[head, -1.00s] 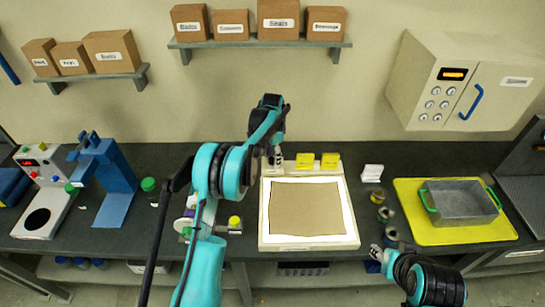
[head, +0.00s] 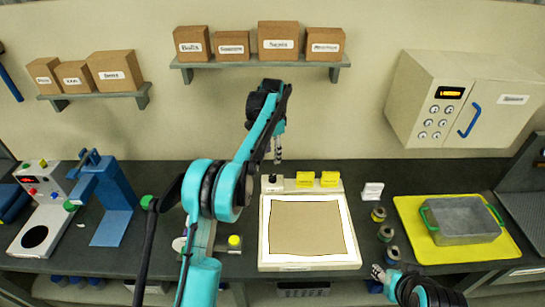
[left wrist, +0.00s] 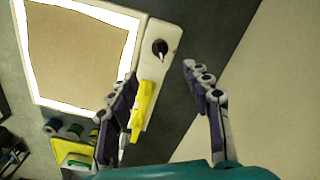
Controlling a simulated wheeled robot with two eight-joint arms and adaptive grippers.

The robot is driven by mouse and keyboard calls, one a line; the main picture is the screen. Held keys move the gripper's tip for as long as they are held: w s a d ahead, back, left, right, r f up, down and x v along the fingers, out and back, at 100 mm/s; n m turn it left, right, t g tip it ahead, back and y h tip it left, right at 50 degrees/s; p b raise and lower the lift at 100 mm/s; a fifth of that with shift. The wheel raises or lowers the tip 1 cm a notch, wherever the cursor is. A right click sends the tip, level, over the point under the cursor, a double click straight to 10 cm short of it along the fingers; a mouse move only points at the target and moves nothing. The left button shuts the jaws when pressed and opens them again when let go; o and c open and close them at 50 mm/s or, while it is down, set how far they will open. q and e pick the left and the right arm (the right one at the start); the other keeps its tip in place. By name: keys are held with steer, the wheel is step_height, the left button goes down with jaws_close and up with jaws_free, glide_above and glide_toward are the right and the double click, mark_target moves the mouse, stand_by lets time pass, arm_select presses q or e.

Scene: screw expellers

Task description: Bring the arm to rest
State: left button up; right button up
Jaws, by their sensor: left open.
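My left gripper (head: 277,150) is raised above the back edge of the bench, over the upper left corner of the light panel (head: 264,240). In the left wrist view its two fingers (left wrist: 160,95) stand apart with nothing between them. The panel's dark knob (left wrist: 159,47) shows beyond the fingertips. My right gripper (head: 378,272) is low at the front edge of the bench, right of the panel. Its fingers are too small to tell open from shut.
Two yellow blocks (head: 305,179) sit on the panel's back strip. Several small spools (head: 386,234) stand right of it. A grey metal bin (head: 465,220) rests on a yellow mat (head: 416,251). A blue press (head: 105,190) stands at left. Shelved boxes (head: 278,42) are above.

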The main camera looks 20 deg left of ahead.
stand_by(0.3)
arm_select(q)
steer(key=s+d+r+n+t+b, duration=0.1)
steer(key=s+r+n+t+b, duration=0.15)
steer(key=s, duration=0.55)
steer(key=s+d+r+n+t+b, duration=0.15)
steer(key=s+r, duration=0.25)
steer(key=s, duration=0.5)
steer(key=s+f+n+t+b, duration=0.1)
steer(key=s+f, duration=0.4)
steer(key=s, duration=0.5)
steer(key=s+f+n+t+b, duration=0.2)
steer(key=s+f+n, duration=0.2)
steer(key=s, duration=0.6)
step_height(320, 180, down, 2)
steer(key=shift+d+f+b, duration=0.1)
steer(key=shift+d+b, duration=0.2)
